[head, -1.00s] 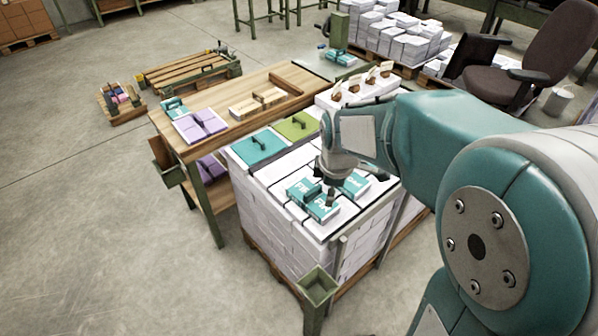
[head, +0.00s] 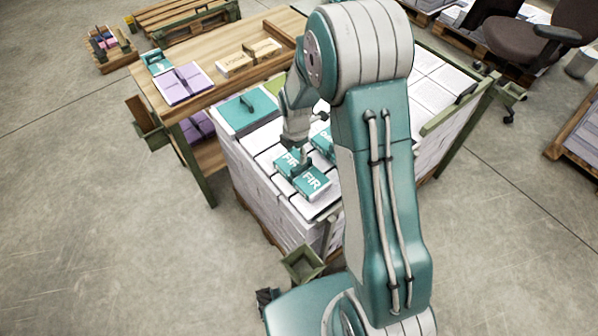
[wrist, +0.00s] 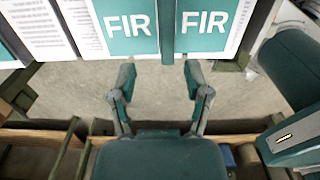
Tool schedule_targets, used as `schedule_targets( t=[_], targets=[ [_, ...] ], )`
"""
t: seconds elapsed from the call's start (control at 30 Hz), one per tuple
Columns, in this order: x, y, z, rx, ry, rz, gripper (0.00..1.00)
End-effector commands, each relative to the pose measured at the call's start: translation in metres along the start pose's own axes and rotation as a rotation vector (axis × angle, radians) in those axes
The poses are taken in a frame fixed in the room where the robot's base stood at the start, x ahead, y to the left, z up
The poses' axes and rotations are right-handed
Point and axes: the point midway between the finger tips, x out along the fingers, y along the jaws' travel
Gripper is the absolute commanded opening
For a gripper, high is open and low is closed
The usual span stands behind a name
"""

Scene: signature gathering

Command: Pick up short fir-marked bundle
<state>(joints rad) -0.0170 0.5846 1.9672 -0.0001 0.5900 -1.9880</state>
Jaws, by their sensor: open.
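The fir-marked bundle (head: 313,182) has teal tops reading FIR on both sides of a dark strip. It lies near the front corner of the white stack of paper (head: 262,190). In the wrist view the FIR bundle (wrist: 208,22) fills the upper middle, with a dark upright strip between its two labels. My gripper (wrist: 160,78) is open and empty, its fingertips just below the labels in that picture. In the head view my gripper (head: 301,163) is at the bundle and covers part of it. I cannot tell whether it touches. Another teal-topped bundle (head: 323,141) is partly hidden behind my arm.
A teal folder with a handle (head: 243,116) lies farther back on the stack. A small green bin (head: 303,263) juts out in front.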

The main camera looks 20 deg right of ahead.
Motion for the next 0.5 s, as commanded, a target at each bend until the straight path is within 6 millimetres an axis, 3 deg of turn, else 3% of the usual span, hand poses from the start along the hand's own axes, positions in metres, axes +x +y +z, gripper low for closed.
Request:
schedule_targets(
  t=[0.5],
  targets=[
    [0.057,-0.006,0.006,0.003,0.0,0.0,0.63]
  ],
)
